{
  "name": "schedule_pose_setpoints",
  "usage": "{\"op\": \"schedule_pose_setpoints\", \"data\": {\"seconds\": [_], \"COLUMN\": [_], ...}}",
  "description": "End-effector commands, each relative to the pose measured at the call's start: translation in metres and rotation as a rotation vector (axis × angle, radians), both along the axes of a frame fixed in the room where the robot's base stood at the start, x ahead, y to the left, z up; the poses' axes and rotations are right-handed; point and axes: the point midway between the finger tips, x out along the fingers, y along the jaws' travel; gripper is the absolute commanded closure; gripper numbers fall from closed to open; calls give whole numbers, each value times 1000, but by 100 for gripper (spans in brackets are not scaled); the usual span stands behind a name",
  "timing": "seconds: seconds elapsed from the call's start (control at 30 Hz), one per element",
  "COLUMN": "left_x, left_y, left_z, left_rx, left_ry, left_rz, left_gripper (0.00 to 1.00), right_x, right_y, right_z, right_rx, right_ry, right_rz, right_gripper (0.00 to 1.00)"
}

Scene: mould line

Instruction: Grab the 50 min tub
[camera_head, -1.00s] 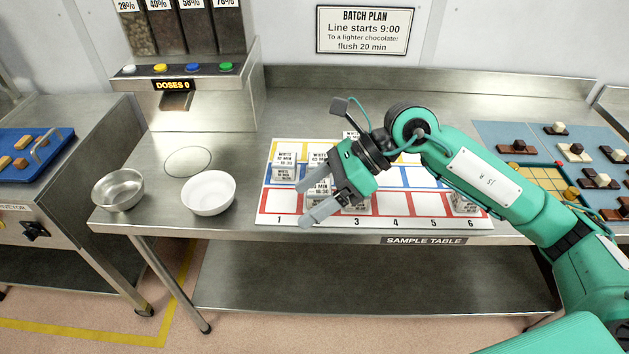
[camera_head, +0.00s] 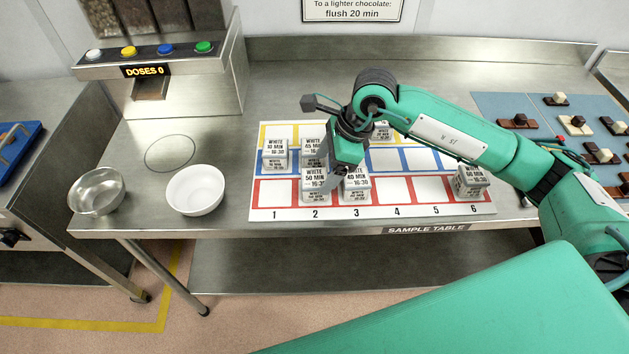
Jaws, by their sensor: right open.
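The 50 min tub (camera_head: 315,182), white with a printed label reading WHITE 50 MIN, stands upright in column 2 of the red row on the sample mat (camera_head: 397,212). My right gripper (camera_head: 340,166) points down just above and behind it, slightly to the right. It is open and holds nothing that I can see. Its fingers are seen nearly edge-on, so the gap between them is hard to make out, and it partly covers the neighbouring tubs. My left gripper is not in view.
Close by stand a tub in column 3 (camera_head: 356,186) and two tubs behind, one at left (camera_head: 275,154) and one at middle (camera_head: 312,148). Another tub (camera_head: 470,181) is in column 6. A white bowl (camera_head: 195,190) and a metal bowl (camera_head: 97,191) stand left of the mat.

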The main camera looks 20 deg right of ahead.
Motion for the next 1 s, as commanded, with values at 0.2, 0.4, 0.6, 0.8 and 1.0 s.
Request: {"op": "schedule_pose_setpoints", "data": {"seconds": [0.2, 0.4, 0.6, 0.8, 1.0], "left_x": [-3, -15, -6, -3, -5], "left_y": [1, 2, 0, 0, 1], "left_z": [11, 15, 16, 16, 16], "left_rx": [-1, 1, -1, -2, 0], "left_ry": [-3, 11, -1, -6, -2], "left_rz": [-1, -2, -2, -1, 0], "left_gripper": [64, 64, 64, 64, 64], "right_x": [0, 2, 3, 3, 3], "right_y": [15, 24, 25, 25, 25], "right_z": [-19, -43, -47, -47, -46], "right_rx": [1, 1, 0, 0, 1], "right_ry": [6, 3, 1, 1, 1], "right_rz": [1, 0, 0, 0, 0], "right_gripper": [22, 22, 22, 47, 73]}}
